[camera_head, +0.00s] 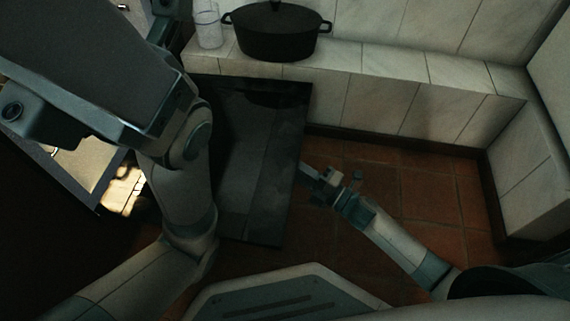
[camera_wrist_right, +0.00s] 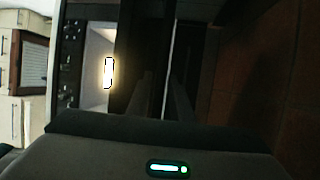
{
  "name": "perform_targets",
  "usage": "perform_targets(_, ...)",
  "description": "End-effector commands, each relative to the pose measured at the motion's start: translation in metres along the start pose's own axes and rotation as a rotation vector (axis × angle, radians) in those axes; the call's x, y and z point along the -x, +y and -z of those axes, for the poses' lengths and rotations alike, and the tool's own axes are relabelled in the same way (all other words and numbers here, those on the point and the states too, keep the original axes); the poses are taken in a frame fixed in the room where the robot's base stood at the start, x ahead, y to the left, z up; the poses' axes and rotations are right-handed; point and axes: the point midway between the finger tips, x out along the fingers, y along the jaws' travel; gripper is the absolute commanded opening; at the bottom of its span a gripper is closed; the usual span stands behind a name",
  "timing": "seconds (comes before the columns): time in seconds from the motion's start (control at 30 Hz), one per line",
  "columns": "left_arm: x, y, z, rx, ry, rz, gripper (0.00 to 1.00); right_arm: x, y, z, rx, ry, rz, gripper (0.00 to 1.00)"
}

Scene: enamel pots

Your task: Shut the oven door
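The oven door (camera_head: 262,165) is a dark, glossy panel, lowered and seen from above in the head view. My left arm hides its left part. My right gripper (camera_head: 311,173) is at the door's right edge, over the tiled floor; I cannot tell whether it touches the door. In the right wrist view, the dark fingers of my right gripper (camera_wrist_right: 163,98) stand a little apart, with a thin pale edge visible beyond the gap. A bright lamp glow (camera_wrist_right: 109,73) shows left of the fingers. My left gripper cannot be made out; only arm links show.
A black lidded pot (camera_head: 275,34) and a clear glass jar (camera_head: 207,26) stand on the tiled ledge (camera_head: 375,60) behind the door. The terracotta floor (camera_head: 420,190) at the right is clear up to the tiled wall.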

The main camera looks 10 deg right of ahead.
Motion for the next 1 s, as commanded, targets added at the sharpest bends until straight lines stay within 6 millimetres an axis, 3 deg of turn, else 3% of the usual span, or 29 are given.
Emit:
perform_targets(0.4,-0.0003,-0.0006,-0.0004,-0.003,-0.001,-0.004,1.0,-0.0061,0.0001,0.0003,0.0,0.0,0.0,0.2)
perform_targets(0.5,-0.0002,-0.0007,-0.0004,-0.003,-0.001,-0.004,1.0,-0.0061,0.0001,0.0003,0.0,0.0,0.0,0.0)
perform_targets(1.0,-0.0041,-0.0041,-0.0042,-0.01,-0.009,0.006,1.0,-0.0067,0.0073,0.0008,0.005,0.001,0.01,0.0)
